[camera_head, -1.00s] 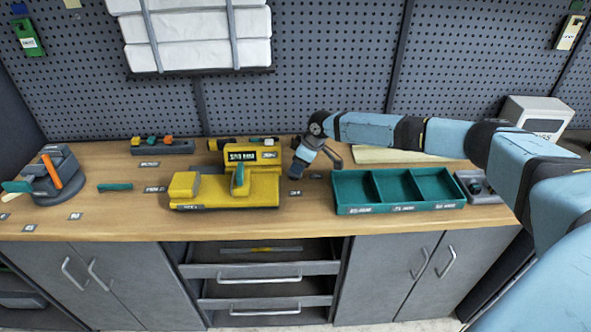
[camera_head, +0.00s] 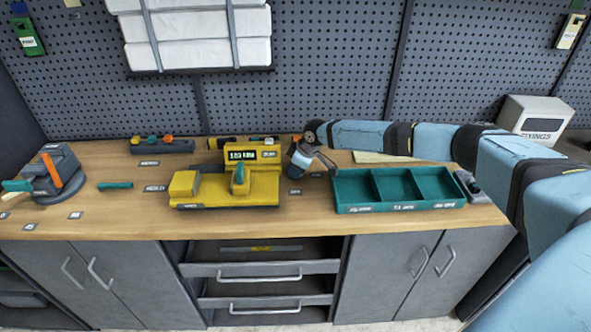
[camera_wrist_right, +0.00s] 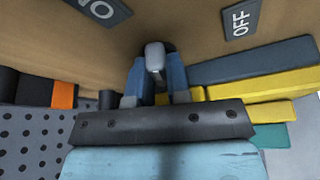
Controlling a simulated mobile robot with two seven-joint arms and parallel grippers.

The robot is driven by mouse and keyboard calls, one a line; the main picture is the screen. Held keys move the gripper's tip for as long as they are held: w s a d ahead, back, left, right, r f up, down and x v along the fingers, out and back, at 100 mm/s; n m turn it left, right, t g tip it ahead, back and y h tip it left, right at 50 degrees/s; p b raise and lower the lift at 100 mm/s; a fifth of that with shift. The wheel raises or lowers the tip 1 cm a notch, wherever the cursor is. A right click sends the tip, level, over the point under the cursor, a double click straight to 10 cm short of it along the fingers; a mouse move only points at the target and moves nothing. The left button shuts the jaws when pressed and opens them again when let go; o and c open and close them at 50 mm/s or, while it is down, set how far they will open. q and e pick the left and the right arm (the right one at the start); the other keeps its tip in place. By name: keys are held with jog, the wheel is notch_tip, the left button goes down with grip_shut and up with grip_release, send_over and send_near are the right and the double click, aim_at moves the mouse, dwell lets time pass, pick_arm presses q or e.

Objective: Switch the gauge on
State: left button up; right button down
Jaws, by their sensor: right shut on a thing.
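The yellow gauge (camera_head: 230,188) stands on the workbench left of the middle. Its raised block has a small dark display (camera_head: 241,155) with pale green characters that I cannot read. My right gripper (camera_head: 296,168) is just right of the gauge, low over the bench, its fingertips hard to make out there. In the right wrist view my right gripper (camera_wrist_right: 158,82) is shut on a grey switch lever (camera_wrist_right: 155,56), one blue finger on each side. The switch's base is mostly hidden. My left gripper is not in view.
A green tray with compartments (camera_head: 400,206) stands right of the gripper, with a grey device (camera_head: 474,187) beside it. A grey rack (camera_head: 163,147) is at the back left, and a grey stand with an orange lever (camera_head: 60,178) at the far left. Pegboard closes off the back.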

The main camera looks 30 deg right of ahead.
jog(key=shift+f+n+y+b, duration=0.3)
jog(key=shift+n+y+b, duration=0.1)
jog(key=shift+n+b, duration=0.7)
jog(key=shift+r+n+g+b, duration=0.3)
jog(key=shift+n+g, duration=0.3)
jog(key=shift+n, duration=0.4)
jog(key=c, duration=1.1)
grip_release()
jog(key=shift+d+r, duration=0.1)
jog(key=v, duration=1.3)
jog(key=shift+s+d+r+b, duration=0.1)
jog(key=shift+d+r+b, duration=0.1)
jog(key=shift+r+b, duration=0.1)
